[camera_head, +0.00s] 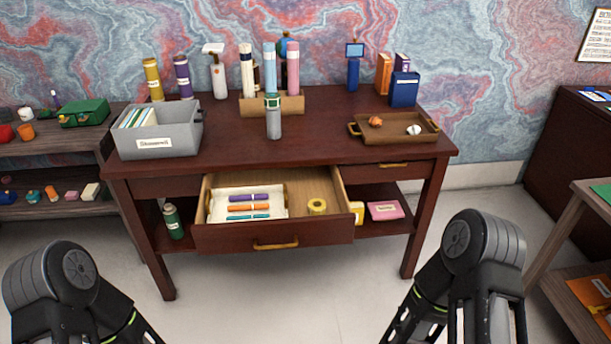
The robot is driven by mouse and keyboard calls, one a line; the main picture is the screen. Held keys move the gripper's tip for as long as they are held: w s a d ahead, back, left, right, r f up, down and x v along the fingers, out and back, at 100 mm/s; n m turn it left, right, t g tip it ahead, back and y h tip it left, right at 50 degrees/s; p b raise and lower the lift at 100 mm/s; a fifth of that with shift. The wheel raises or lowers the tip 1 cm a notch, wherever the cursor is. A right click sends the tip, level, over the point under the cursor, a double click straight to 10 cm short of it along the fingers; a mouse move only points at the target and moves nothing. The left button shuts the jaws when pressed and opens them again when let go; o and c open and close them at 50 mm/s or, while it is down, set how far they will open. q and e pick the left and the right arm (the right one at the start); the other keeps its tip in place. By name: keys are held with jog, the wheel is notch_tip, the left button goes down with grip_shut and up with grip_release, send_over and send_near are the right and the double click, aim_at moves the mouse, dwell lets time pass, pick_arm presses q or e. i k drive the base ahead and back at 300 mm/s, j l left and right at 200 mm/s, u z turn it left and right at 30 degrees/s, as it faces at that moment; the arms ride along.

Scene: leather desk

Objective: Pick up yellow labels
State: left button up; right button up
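A small yellow roll (317,206) lies in the right part of the open drawer (325,230) of the dark red-brown desk. A yellow box (357,212) with a pale label sits on the shelf under the desk, partly hidden by the drawer's right side. I cannot tell from the picture which of these is the yellow labels. My two arms show at the bottom left and bottom right, well in front of the desk. Neither gripper's fingertips show.
The drawer also holds a white tray (220,212) with purple, orange and teal items. A pink box (385,210) and a green bottle (173,221) stand on the lower shelf. A grey bin (186,133) and a brown tray (372,133) are on top. The floor in front is clear.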

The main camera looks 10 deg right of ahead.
aim_at(317, 208)
jog(key=i+l, duration=0.15)
jog(key=l, duration=0.25)
jog(key=i+l, duration=0.2)
jog(key=l, duration=0.2)
jog(key=i+l, duration=0.15)
jog(key=l, duration=0.2)
jog(key=i+l, duration=0.15)
jog(key=l, duration=0.25)
jog(key=i+l, duration=0.15)
jog(key=l, duration=0.25)
jog(key=i+l, duration=0.2)
jog(key=l, duration=0.2)
jog(key=i+l, duration=0.15)
jog(key=l, duration=0.25)
